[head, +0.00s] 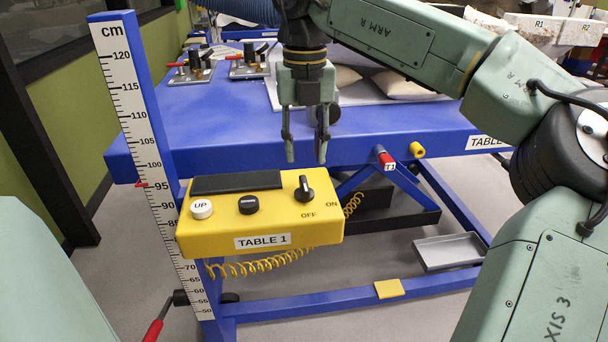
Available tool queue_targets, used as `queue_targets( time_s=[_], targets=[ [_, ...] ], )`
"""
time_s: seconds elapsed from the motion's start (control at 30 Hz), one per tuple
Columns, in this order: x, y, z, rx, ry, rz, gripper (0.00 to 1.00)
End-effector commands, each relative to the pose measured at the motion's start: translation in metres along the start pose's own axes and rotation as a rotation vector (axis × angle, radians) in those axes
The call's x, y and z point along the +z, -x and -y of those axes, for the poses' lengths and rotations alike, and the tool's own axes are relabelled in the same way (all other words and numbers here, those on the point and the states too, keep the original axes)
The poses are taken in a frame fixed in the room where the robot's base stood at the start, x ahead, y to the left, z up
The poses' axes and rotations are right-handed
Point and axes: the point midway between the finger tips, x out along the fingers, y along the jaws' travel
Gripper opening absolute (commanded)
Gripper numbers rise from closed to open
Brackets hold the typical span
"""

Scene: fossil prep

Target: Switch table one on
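The yellow control box (215,232) labelled TABLE 1 is fixed at the front of the blue table (230,118). It carries a black rotary knob (304,188) at its right, with OFF and ON printed by it. I cannot tell clearly which mark the knob points to. The box's display (236,183) is dark. A white UP button (201,209) and a black button (248,204) sit on its left half. My gripper (306,160) points down with its two fingers apart and nothing between them. In the picture its tips are just above the knob, apparently not touching it.
A blue post with a cm scale (140,120) stands left of the box, with a red pointer near 95. Clamps (190,68) and pale bags (400,84) are on the table. A red T1 knob (386,161) is on its front edge. A grey tray (450,251) lies below.

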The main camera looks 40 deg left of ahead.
Motion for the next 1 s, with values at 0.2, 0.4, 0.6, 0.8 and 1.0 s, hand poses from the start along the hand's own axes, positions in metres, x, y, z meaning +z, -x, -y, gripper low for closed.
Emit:
queue_targets(
  time_s=[0.2,0.4,0.6,0.8,1.0],
  targets=[
    [-0.001,-0.041,0.000,0.002,0.002,-0.003,0.32],
    [0.000,-0.061,-0.001,0.003,0.003,-0.001,0.32],
    [0.000,-0.066,-0.001,0.003,0.003,0.000,0.32],
    [0.000,-0.066,-0.001,0.003,0.003,0.000,0.28],
    [0.000,-0.066,-0.001,0.003,0.003,0.000,0.15]
  ],
)
